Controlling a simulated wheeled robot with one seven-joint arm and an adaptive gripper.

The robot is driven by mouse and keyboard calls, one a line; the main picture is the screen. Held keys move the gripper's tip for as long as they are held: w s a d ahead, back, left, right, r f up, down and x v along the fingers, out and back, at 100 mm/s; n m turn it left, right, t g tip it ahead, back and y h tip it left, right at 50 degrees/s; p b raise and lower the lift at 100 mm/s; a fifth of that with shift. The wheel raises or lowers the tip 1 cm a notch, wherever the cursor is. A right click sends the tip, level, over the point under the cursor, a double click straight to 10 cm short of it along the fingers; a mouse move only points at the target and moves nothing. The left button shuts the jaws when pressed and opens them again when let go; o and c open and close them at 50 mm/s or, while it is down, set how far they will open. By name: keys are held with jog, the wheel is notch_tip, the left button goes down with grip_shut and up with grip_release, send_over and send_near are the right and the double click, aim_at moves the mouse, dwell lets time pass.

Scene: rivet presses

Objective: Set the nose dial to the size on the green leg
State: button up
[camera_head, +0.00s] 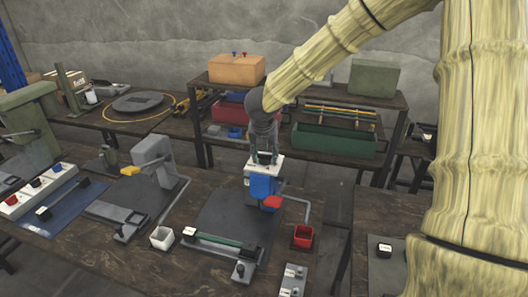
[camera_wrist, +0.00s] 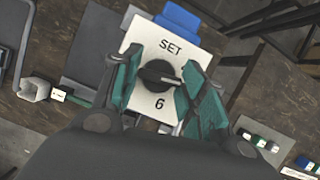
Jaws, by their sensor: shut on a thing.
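The nose dial (camera_wrist: 157,76) is a round black knob with a pale pointer line, on a white plate (camera_wrist: 135,38) marked SET above it and 6 below it. The pointer line lies roughly sideways, towards the right. My gripper (camera_wrist: 162,74) has its green fingers shut on the dial, one at each side. In the head view my gripper (camera_head: 264,158) reaches down onto the white top of the press, above its blue body (camera_head: 262,187). A green bar (camera_head: 215,240), perhaps the green leg, lies on the dark mat before the press. Its size marking is too small to read.
A red tip (camera_head: 271,202) juts from the press. A grey press (camera_head: 153,155) stands to the left. Shelves with boxes (camera_head: 237,69) are behind.

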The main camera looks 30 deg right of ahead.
jog(key=n+p, duration=0.2)
jog(key=n+y+p, duration=0.1)
jog(key=shift+s+d+r, duration=0.1)
jog(key=shift+r, duration=0.15)
jog(key=n+p, duration=0.1)
jog(key=n+y+p, duration=0.1)
jog(key=shift+f+n+t+p, duration=0.2)
jog(key=shift+n+t+p, duration=0.15)
jog(key=shift+n+t, duration=0.05)
jog(key=shift+f, duration=0.1)
jog(key=o, duration=1)
jog(key=shift+d, duration=0.1)
jog(key=shift+v, duration=6.05)
